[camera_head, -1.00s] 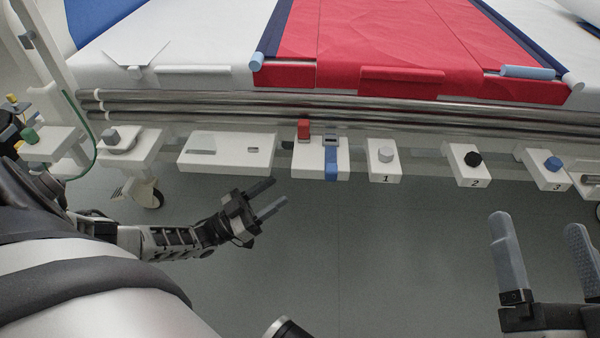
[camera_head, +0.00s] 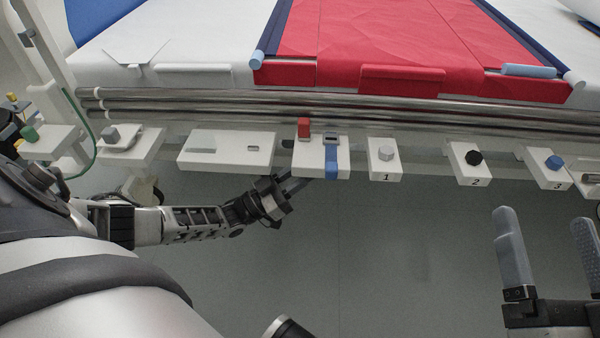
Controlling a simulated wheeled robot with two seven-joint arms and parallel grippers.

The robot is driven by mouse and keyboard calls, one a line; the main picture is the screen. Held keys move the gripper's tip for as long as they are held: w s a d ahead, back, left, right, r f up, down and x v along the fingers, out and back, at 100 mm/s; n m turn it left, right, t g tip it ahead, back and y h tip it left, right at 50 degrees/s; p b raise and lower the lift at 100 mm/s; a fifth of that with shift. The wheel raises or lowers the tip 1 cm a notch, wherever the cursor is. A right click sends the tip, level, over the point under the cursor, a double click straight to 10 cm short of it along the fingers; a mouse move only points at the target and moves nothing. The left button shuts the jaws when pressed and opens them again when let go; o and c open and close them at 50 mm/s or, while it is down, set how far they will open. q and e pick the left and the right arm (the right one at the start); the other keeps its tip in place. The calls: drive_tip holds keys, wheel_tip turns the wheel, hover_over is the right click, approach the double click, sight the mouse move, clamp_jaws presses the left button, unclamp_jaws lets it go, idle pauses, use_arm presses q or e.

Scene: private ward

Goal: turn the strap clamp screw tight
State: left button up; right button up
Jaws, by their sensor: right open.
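A white block (camera_head: 308,164) on the bed's side carries a blue strap (camera_head: 331,161) with a metal buckle and an upright red piece (camera_head: 304,128). Which part is the strap clamp screw I cannot tell for sure. My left gripper (camera_head: 299,179) is just below the front edge of this block, left of the strap's hanging end. Its two fingers look apart, with nothing seen between them; the tips are partly hidden at the block. My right gripper (camera_head: 542,220) is open and empty at the lower right, well away from the block.
Steel rails (camera_head: 350,105) run along the bed above the blocks. To the right are a grey knob (camera_head: 386,153) marked 1, a black knob (camera_head: 473,158) marked 2 and a blue knob (camera_head: 554,162) marked 3. A slotted white block (camera_head: 228,160) is at left. Floor below is clear.

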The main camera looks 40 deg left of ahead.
use_arm(q)
drive_tip(key=shift+s+d+f+n+t+y+p, duration=0.1)
drive_tip(key=shift+d+n+t+y+p, duration=0.25)
drive_tip(key=shift+n+y+p, duration=1.3)
drive_tip(key=shift+s+d+r+n+t+y+b, duration=0.1)
drive_tip(key=shift+n+t+y, duration=0.5)
drive_tip(key=shift+y, duration=2.35)
drive_tip(key=shift+d+f+n+t+y+p, duration=0.1)
drive_tip(key=shift+d+n+t+y+p, duration=0.15)
drive_tip(key=shift+n+y+p, duration=1.45)
use_arm(e)
drive_tip(key=shift+s+a+f+m+g+h+b, duration=0.1)
drive_tip(key=shift+s+f+m+g+h+b, duration=0.4)
drive_tip(key=shift+f, duration=0.4)
drive_tip(key=shift+s+a+f+m+g+h+b, duration=0.1)
drive_tip(key=shift+s+f+m+g+h, duration=0.15)
drive_tip(key=shift+f+m+g, duration=0.4)
drive_tip(key=shift+s+a+f+m+g+h+b, duration=0.1)
drive_tip(key=shift+s+f+m+g+h+b, duration=0.25)
drive_tip(key=shift+f+g, duration=0.55)
use_arm(q)
drive_tip(key=shift+y, duration=0.9)
use_arm(e)
drive_tip(key=shift+f+t, duration=0.25)
drive_tip(key=shift+f, duration=0.05)
use_arm(q)
drive_tip(key=o, duration=1)
use_arm(e)
drive_tip(key=shift+s+f, duration=0.1)
